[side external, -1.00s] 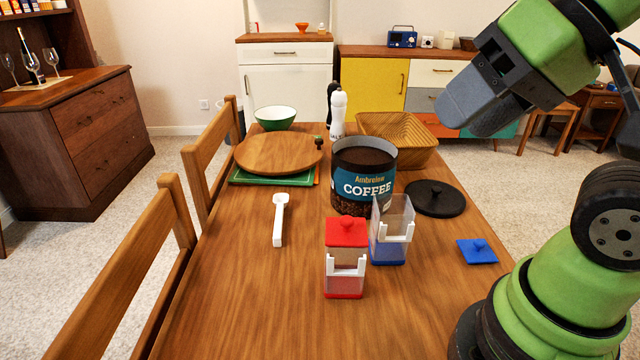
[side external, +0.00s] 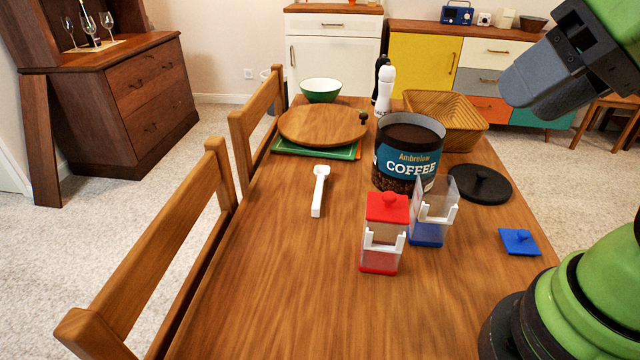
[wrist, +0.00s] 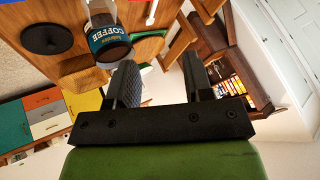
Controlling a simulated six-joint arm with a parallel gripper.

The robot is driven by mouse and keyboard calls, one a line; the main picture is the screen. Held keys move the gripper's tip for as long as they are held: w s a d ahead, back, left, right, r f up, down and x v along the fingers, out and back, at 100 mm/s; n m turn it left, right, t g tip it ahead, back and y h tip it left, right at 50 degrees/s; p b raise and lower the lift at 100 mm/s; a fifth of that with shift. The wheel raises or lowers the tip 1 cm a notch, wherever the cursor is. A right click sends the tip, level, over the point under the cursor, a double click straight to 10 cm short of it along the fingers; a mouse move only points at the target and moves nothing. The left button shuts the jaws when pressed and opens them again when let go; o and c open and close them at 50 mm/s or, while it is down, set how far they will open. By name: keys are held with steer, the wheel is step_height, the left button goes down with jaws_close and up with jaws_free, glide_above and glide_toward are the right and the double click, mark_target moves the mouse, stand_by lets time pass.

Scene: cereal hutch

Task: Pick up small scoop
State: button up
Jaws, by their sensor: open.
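A white scoop (side external: 319,190) lies flat on the wooden table, left of the coffee tin, its bowl toward the back and its handle toward the front. A white strip, seemingly its handle, shows at the top edge of the wrist view (wrist: 152,12). My gripper (side external: 540,85) is high at the upper right, well away from the scoop and touching nothing. In the wrist view my gripper (wrist: 160,72) has its two fingers apart with nothing between them.
The coffee tin (side external: 408,163) stands right of the scoop. A red-lidded container (side external: 385,235) and an open clear container with a blue base (side external: 427,233) stand in front, each with a white piece attached. A black lid (side external: 480,184) and blue lid (side external: 519,241) lie right. The front left table is clear.

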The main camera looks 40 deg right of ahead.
steer(key=shift+w, duration=0.1)
steer(key=m+g+h, duration=0.4)
steer(key=m+h, duration=0.1)
glide_above(317, 198)
steer(key=s+a, duration=0.2)
step_height(317, 198, down, 25)
steer(key=shift+f, duration=0.1)
steer(key=x, duration=0.5)
steer(key=shift+w+d+f, duration=0.15)
steer(key=shift+d+f, duration=0.1)
steer(key=shift+f, duration=0.05)
